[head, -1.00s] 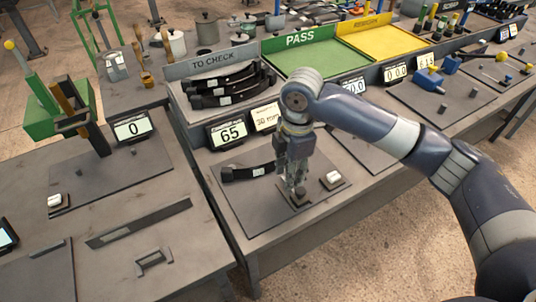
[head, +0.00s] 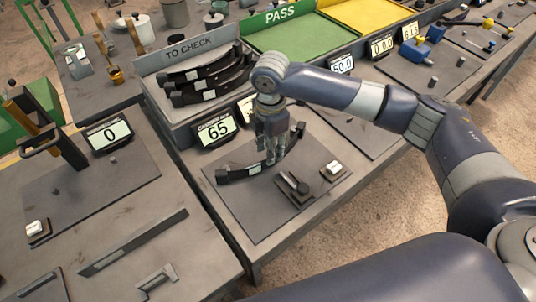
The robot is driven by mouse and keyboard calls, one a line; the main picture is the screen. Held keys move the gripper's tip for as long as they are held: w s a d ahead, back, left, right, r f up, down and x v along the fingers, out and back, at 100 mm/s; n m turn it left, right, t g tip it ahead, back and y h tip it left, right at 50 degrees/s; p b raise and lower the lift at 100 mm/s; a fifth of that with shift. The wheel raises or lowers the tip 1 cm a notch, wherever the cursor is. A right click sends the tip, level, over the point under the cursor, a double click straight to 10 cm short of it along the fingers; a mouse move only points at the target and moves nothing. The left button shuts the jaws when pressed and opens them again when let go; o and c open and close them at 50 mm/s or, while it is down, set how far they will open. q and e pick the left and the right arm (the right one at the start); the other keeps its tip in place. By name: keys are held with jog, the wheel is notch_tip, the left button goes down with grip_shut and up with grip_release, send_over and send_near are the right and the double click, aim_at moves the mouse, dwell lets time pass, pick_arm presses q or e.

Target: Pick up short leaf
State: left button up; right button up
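A short black curved leaf (head: 236,174) with a pale label lies on the dark plate beneath the display reading 65. My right gripper (head: 271,160) points down over the leaf's middle and right part, with its fingertips at the leaf. The fingers hide part of the leaf, and I cannot tell whether they are closed on it. The leaf's far end shows just right of the fingers. My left gripper is not in view.
A grey TO CHECK rack (head: 190,50) holds several black leaves behind. The plate carries a small dark post block (head: 292,187) and a white button (head: 333,168) right of the leaf. A green PASS tray (head: 305,36) and yellow tray (head: 372,20) stand farther back.

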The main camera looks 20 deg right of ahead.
jog(key=f, duration=0.2)
jog(key=f+p, duration=0.1)
jog(key=f, duration=0.2)
jog(key=shift+s+a, duration=0.1)
jog(key=shift+a, duration=0.1)
jog(key=c, duration=0.7)
grip_shut()
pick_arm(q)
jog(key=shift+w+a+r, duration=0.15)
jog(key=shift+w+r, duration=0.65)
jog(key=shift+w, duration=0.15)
pick_arm(e)
jog(key=shift+r, duration=0.15)
